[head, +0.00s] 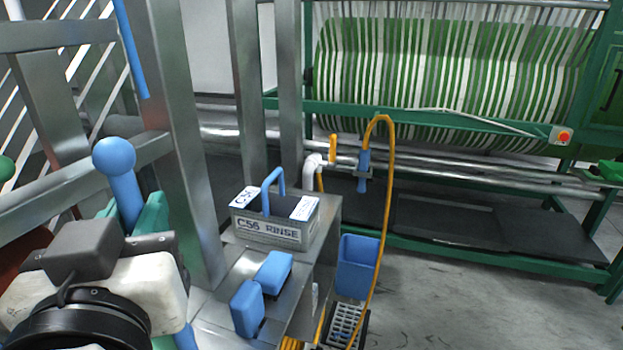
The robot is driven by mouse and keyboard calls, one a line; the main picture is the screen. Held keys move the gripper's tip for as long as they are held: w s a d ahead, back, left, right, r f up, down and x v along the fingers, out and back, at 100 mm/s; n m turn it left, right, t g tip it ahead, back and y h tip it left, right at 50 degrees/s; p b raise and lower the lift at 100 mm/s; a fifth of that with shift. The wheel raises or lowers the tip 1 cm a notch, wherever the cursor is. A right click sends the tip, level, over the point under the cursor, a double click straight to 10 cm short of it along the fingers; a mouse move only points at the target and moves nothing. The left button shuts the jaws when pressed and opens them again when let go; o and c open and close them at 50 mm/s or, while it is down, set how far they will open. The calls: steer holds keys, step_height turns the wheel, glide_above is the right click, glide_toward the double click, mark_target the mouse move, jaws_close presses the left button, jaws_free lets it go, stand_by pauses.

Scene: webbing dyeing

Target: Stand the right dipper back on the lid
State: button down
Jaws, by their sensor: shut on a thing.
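My gripper (129,218) is at the lower left in the head view, with teal fingers around a blue shaft topped by a round ball. I take this to be the right dipper (114,160); it stands nearly upright with its ball above the fingers. A blue piece (185,338) shows below my wrist, but I cannot tell if it is the dipper's lower end. My wrist hides most of what lies beneath. I cannot make out the lid clearly.
Steel posts (180,130) rise close beside my gripper. A blue bin (357,265) and an orange hose (388,200) are right of the bench.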

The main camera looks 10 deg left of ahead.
steer(key=shift+f, duration=2.75)
steer(key=c, duration=0.9)
jaws_free()
steer(key=b+v, duration=0.3)
steer(key=v, duration=0.9)
steer(key=shift+d, duration=0.1)
